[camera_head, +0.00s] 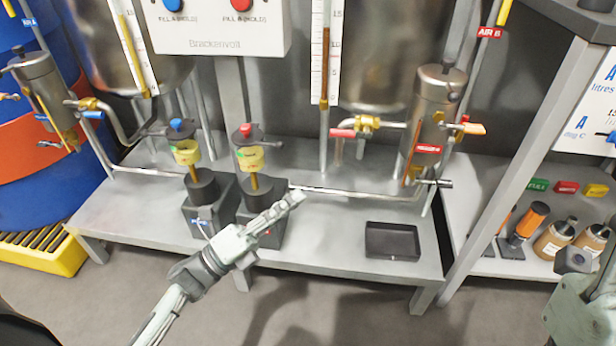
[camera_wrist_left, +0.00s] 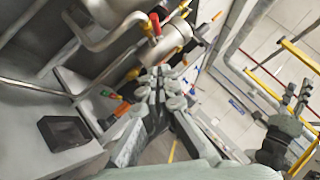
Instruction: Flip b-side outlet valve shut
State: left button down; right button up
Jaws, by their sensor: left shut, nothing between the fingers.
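The red-handled valve (camera_head: 342,133) sits on a brass body on the pipe between the right-hand tank and the red-labelled steel cylinder (camera_head: 440,95). Its handle lies roughly along the horizontal pipe. I take it as the B-side outlet valve; its own label is not readable. A red handle by brass also shows in the left wrist view (camera_wrist_left: 156,24). My left gripper (camera_head: 292,200) is shut and empty, over the bench, below and left of that valve and apart from it. Its fingers show in the left wrist view (camera_wrist_left: 160,80). My right gripper (camera_wrist_left: 295,97) appears open and empty.
Two pumps with yellow-banded tops (camera_head: 250,160) stand on the steel bench (camera_head: 320,235) behind my left gripper. A black tray (camera_head: 392,241) lies to its right. A slanted frame post (camera_head: 520,150) and a shelf with bottles (camera_head: 555,240) are further right. The bench around the tray is clear.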

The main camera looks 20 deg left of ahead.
aim_at(348, 134)
pick_arm(q)
jog(key=w+a+r+x, duration=0.1)
jog(key=a+x, duration=0.1)
jog(key=x, duration=0.9)
jog(key=shift+w+r, duration=0.25)
